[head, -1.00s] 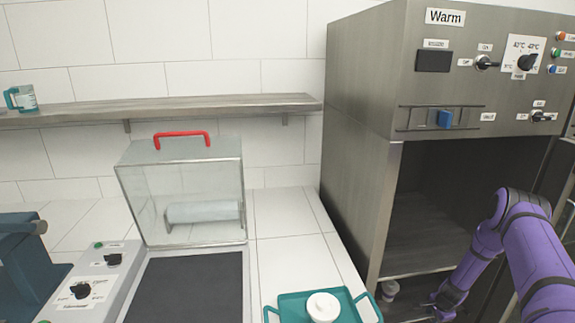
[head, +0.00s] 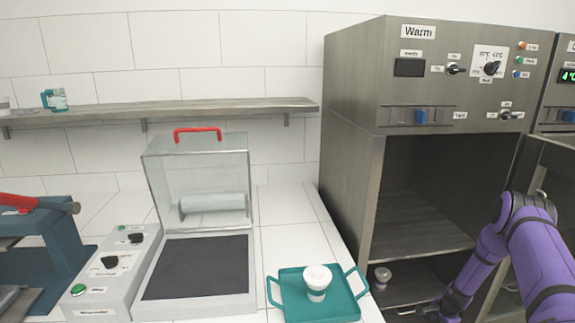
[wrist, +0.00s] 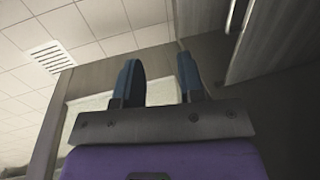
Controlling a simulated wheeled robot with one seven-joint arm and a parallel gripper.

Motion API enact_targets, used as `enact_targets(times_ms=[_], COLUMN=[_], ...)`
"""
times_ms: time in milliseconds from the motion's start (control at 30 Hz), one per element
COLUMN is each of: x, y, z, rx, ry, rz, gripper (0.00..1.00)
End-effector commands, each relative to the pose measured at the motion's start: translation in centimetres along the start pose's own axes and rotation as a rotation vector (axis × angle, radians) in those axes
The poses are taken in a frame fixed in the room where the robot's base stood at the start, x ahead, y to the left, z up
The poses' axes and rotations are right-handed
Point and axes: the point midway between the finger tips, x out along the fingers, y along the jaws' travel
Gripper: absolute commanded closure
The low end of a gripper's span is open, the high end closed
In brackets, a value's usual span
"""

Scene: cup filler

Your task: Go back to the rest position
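My gripper (wrist: 160,85) shows in the wrist view with its two dark blue fingers apart and nothing between them. In the head view my purple arm comes in from the right and bends down in front of the warm cabinet (head: 350,165). The gripper end is low in front of the cabinet's lower part, dark and too unclear there to make out the fingers. A white cup (head: 382,275) stands on the cabinet's lower shelf, to the left of my arm and apart from it.
A wall shelf (head: 190,107) bears a teal cup (head: 54,98). An open door (head: 553,180) stands right of the cabinet.

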Motion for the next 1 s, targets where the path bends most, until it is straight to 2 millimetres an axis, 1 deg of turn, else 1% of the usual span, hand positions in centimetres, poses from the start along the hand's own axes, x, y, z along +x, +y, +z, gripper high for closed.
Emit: enact_targets(times_ms=[167, 367, 467, 567, 667, 700, 767, 800, 967, 1000], x=[-1.9, -5.1, -7.3, -10.1, -13.9, -15.6, -18.3, -20.1, -27.1, -28.9], y=[-1.3, -3.5, -4.8, -6.4, -8.4, -9.2, -10.3, -10.9, -13.0, -13.4], z=[0.1, 0.4, 0.7, 1.0, 1.8, 2.2, 2.9, 3.3, 5.6, 6.2], rx=[-0.030, -0.081, -0.116, -0.156, -0.213, -0.240, -0.280, -0.306, -0.411, -0.437], ry=[-0.001, -0.002, -0.002, -0.001, -0.001, 0.000, 0.001, 0.002, 0.008, 0.009], rz=[-0.007, -0.018, -0.025, -0.035, -0.047, -0.052, -0.059, -0.064, -0.080, -0.084], gripper=[0.64, 0.64, 0.64, 0.64, 0.64, 0.64, 0.64, 0.64, 0.64, 0.64])
